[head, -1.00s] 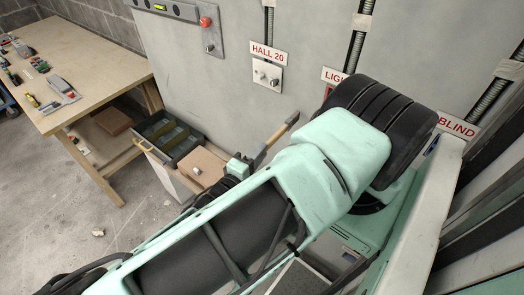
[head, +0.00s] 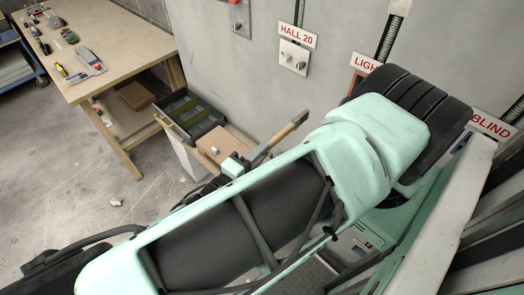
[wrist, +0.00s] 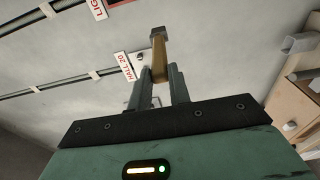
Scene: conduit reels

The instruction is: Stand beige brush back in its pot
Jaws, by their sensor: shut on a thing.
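The beige brush (head: 301,116) shows in the head view as a short beige length sticking out past my gripper's fingers, up and to the right. In the wrist view the brush (wrist: 159,60) stands between the two fingers, with a grey block at its far end. My gripper (wrist: 161,80) is shut on it; the fingers (head: 282,134) also show in the head view, beyond my arm. The brush is held in the air in front of the grey wall. I cannot make out a pot in either view.
A wooden workbench (head: 112,55) with small tools stands at the left. A dark open tray (head: 190,112) and a cardboard box (head: 222,145) sit low beside the wall. The wall carries a HALL 20 sign (head: 297,36) and a switch plate (head: 294,58). Bare floor lies at left.

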